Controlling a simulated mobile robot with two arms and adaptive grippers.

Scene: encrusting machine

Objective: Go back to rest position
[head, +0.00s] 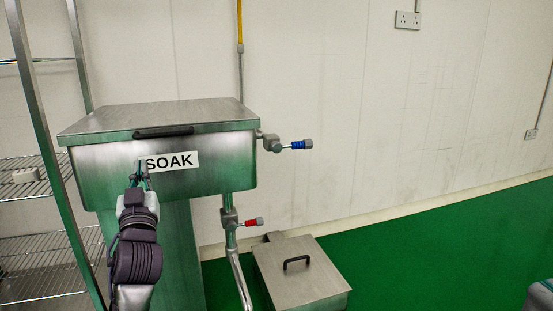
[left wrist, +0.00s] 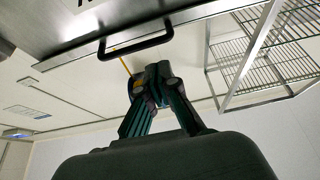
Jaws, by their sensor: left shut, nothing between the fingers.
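My left gripper (head: 140,178) is in front of the steel soak tank (head: 100,165), close to the left end of its SOAK label (head: 172,161). In the left wrist view the left gripper (left wrist: 157,72) has its fingers together and holds nothing. The tank's lid (head: 160,114) is closed, and its black handle (head: 163,132) is above my gripper. The handle also shows in the left wrist view (left wrist: 135,44), apart from the fingers.
A wire shelf rack (head: 32,190) stands left of the tank. A blue-handled valve (head: 298,145) and a red-handled valve (head: 252,222) stick out at the tank's right. A low steel box (head: 300,275) with a lid sits on the floor.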

